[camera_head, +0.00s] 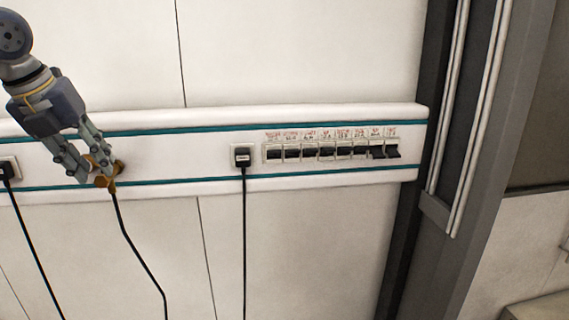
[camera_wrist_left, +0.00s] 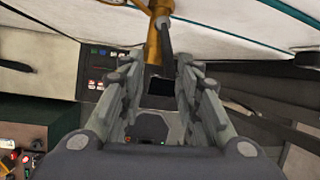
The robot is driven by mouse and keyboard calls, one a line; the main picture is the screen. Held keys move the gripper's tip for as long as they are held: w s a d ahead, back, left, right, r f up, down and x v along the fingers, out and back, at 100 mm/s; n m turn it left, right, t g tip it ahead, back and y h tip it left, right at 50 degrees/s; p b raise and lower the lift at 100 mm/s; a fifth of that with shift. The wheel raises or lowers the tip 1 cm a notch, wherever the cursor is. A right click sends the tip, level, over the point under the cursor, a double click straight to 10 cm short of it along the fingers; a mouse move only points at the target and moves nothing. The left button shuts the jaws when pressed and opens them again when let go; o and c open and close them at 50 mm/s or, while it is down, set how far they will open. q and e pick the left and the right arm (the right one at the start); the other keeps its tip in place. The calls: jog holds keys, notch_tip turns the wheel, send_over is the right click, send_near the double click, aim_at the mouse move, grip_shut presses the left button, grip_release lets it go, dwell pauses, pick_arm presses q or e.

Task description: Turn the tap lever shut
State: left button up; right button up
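The brass tap (camera_head: 106,181) is on the white wall rail at the left in the head view, with a black hose hanging below it. In the left wrist view, the brass tap (camera_wrist_left: 155,38) is at the top centre, and its grey lever (camera_wrist_left: 166,36) shows in front of it. My left gripper (camera_head: 101,172) is at the tap, partly covering it. In the wrist view its two fingers (camera_wrist_left: 161,72) stand apart with a gap between them, and the lever is near the fingertips. I cannot tell whether they touch it. My right gripper is in neither view.
The white rail (camera_head: 200,153) carries a black plug (camera_head: 242,156) with a hanging cable and a row of dark switches (camera_head: 331,152) to the right. Another plug (camera_head: 8,170) is at the far left. A grey post (camera_head: 459,170) stands at the right.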

pick_arm(q)
jog(key=shift+a+r+m+p, duration=0.15)
jog(key=shift+a+m+p, duration=0.15)
jog(key=shift+a+m, duration=0.15)
jog(key=b+v, duration=0.3)
jog(key=v, duration=0.7)
jog(key=w+d+f+m+h, duration=0.25)
jog(key=d+f, duration=0.25)
jog(key=d, duration=0.4)
jog(key=w+d+f+m+h, duration=0.2)
jog(key=w+d+f+h, duration=0.2)
jog(key=d, duration=0.6)
jog(key=s+d+f+h, duration=0.1)
jog(key=d+h, duration=0.4)
jog(key=d, duration=0.4)
jog(key=s+d+f+n+h, duration=0.1)
jog(key=s+d+f+h, duration=0.1)
jog(key=d+h, duration=0.4)
jog(key=shift+s+d+f+g, duration=0.2)
jog(key=shift+d+g, duration=0.2)
jog(key=shift+d, duration=1.2)
